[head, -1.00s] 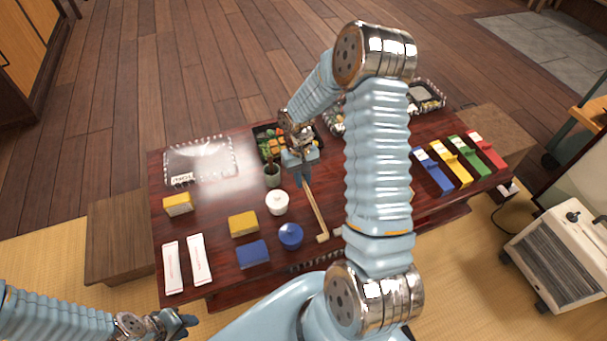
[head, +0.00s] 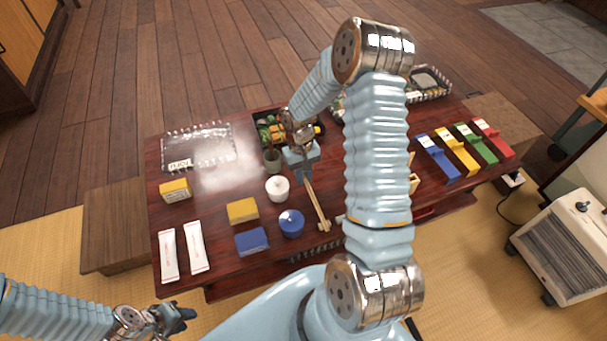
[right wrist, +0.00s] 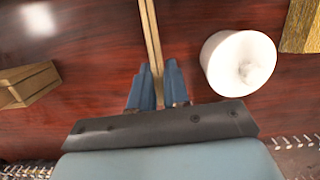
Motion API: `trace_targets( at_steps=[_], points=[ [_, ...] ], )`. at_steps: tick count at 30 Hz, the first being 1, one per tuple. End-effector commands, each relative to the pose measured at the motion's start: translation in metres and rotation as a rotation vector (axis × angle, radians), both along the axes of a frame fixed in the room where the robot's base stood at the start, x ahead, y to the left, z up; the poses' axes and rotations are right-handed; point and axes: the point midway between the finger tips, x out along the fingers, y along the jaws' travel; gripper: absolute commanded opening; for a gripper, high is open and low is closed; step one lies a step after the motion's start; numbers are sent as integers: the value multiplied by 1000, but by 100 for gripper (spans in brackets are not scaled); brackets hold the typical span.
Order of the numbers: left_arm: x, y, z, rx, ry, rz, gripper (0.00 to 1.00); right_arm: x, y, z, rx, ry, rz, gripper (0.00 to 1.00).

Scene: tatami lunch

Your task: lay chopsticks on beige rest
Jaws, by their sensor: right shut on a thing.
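My right gripper (head: 306,177) is shut on a pair of light wooden chopsticks (head: 316,202), above the middle of the dark red table. The chopsticks point from the jaws toward the near edge. In the right wrist view, they (right wrist: 153,35) run up and out of the frame from between the blue fingers (right wrist: 158,85). A small beige piece, apparently the beige rest (head: 324,227), shows at their near end; I cannot tell whether they touch it. My left gripper (head: 178,318) is off the table at the lower left, empty; its jaw opening is unclear.
A white lidded pot (head: 277,189) and a blue pot (head: 291,223) stand left of the chopsticks. The white pot (right wrist: 239,62) is close to the fingers in the wrist view. A wooden box (right wrist: 25,84) lies opposite. A dark green cup (head: 272,161) stands behind.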

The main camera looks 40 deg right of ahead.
Motion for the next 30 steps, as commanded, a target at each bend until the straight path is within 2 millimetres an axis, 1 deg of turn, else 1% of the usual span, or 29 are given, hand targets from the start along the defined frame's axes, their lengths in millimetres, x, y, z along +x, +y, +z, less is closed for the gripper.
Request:
trace_targets(
  at_steps=[4, 5, 10, 11, 16, 17, 21, 22, 30],
  points=[
    [0, 0, 0, 0, 0, 0, 32, 0, 0, 0, 0, 0, 0, 0],
    [0, 0, 0, 0, 0, 0, 32, 0, 0, 0, 0, 0, 0, 17],
    [0, 0, 0, 0, 0, 0, 32, 0, 0, 0, 0, 0, 0, 43],
    [0, 0, 0, 0, 0, 0, 32, 0, 0, 0, 0, 0, 0, 45],
    [0, 0, 0, 0, 0, 0, 32, 0, 0, 0, 0, 0, 0, 45],
    [0, 0, 0, 0, 0, 0, 32, 0, 0, 0, 0, 0, 0, 47],
    [0, 0, 0, 0, 0, 0, 32, 0, 0, 0, 0, 0, 0, 68],
    [0, 0, 0, 0, 0, 0, 32, 0, 0, 0, 0, 0, 0, 71],
    [0, 0, 0, 0, 0, 0, 32, 0, 0, 0, 0, 0, 0, 71]
  ],
)
